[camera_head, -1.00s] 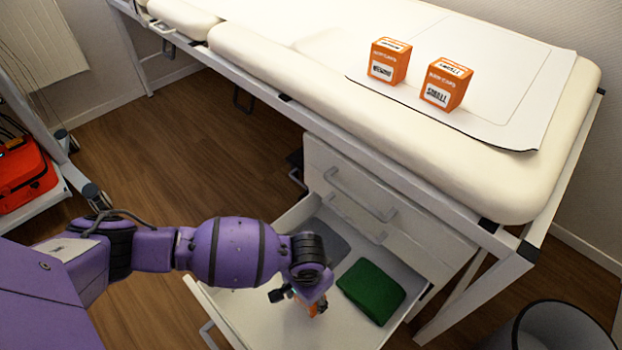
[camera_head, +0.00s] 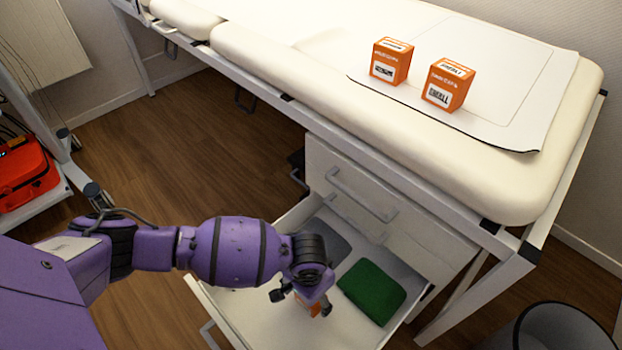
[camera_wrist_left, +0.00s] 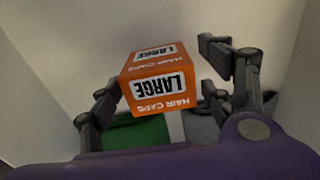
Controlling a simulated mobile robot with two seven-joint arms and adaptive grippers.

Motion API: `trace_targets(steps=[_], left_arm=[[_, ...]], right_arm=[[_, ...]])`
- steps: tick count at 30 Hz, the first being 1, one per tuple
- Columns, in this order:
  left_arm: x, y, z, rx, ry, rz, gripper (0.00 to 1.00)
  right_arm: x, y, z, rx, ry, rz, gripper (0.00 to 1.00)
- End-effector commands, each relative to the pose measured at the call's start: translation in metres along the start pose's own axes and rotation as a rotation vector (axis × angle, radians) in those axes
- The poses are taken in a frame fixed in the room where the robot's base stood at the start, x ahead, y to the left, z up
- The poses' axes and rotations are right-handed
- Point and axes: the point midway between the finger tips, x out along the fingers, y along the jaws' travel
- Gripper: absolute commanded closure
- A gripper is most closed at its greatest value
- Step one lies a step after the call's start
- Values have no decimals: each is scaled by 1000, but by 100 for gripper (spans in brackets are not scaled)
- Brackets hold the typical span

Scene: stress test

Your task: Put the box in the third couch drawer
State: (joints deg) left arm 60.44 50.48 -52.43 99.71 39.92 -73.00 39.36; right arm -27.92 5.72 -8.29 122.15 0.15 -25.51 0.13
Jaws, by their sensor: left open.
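An orange box labelled "HAIR CAPS LARGE" (camera_wrist_left: 160,80) is between the fingers of my left gripper (camera_wrist_left: 172,75) in the left wrist view. The fingers are spread, with a clear gap on the box's right. In the head view my left gripper (camera_head: 302,302) is inside the open drawer (camera_head: 255,318), and only a bit of the orange box (camera_head: 316,309) shows under it. The drawer is pulled out below closed drawer fronts (camera_head: 400,230) of the couch. Whether the box rests on the drawer floor is hard to see. My right gripper is not in view.
A green folded item (camera_head: 372,291) and a grey item (camera_head: 325,240) lie in the drawer. Two orange boxes, one on the left (camera_head: 390,61) and one marked SMALL (camera_head: 447,86), stand on the couch top (camera_head: 300,65). A bin (camera_head: 560,325) stands at lower right.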

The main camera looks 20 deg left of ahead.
Motion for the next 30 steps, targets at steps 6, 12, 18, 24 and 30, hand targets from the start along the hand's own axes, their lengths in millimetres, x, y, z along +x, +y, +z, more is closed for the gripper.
trace_targets(steps=[6, 12, 18, 24, 30], left_arm=[[-48, 0, -4, 0, 8, 0, 27], [-90, 0, -3, 0, 8, 0, 27], [-114, 1, -2, 0, 5, 1, 27], [-119, 0, -2, -1, 2, 1, 27], [-119, 0, -2, 0, 2, 1, 27]], right_arm=[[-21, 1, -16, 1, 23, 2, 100], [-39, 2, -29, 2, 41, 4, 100], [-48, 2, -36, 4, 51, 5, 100], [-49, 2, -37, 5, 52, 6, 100], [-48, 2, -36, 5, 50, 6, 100]])
